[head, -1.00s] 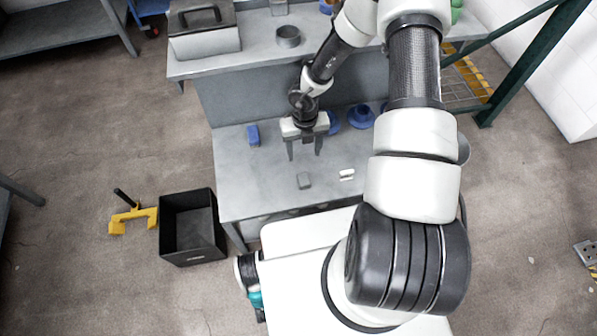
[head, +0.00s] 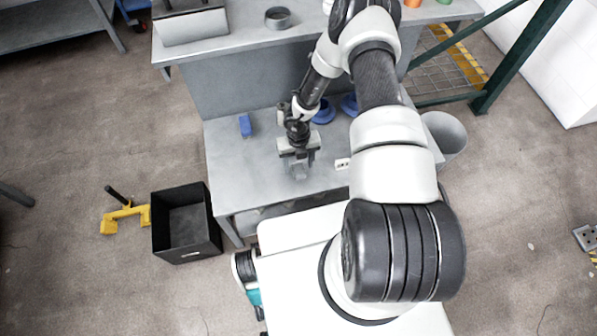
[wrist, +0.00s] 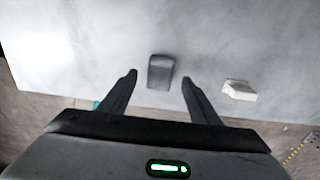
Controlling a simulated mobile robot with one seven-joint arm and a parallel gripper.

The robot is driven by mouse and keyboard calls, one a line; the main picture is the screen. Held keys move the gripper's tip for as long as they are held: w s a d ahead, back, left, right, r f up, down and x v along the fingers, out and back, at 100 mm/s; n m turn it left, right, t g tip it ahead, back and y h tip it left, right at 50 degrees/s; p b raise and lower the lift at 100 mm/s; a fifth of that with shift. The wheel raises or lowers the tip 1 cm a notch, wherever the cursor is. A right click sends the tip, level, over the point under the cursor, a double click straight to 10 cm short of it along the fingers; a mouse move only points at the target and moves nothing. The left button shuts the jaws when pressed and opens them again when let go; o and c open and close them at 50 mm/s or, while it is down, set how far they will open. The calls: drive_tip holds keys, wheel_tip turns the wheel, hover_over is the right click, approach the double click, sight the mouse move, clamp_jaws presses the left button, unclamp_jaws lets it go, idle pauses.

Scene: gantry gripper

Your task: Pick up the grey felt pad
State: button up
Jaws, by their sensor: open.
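The grey felt pad (wrist: 160,67) lies on the grey table (wrist: 75,45) in the wrist view, as a small dark grey rounded block. My gripper (wrist: 160,77) is open, and the pad shows in the gap between its two dark fingertips, apart from both. The height of the fingertips above the table is hard to tell. In the head view my gripper (head: 299,169) is over the front middle of the table and mostly covers the pad.
A white block (wrist: 239,90) lies right of the pad, outside the right finger; the head view shows it too (head: 343,164). A blue block (head: 245,126) and blue round parts (head: 323,111) are farther back. A black bin (head: 186,222) stands on the floor at left.

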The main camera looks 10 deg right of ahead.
drive_tip(key=shift+f, duration=0.95)
drive_tip(key=shift+c, duration=0.3)
drive_tip(key=c, duration=1.1)
drive_tip(key=shift+o, duration=0.2)
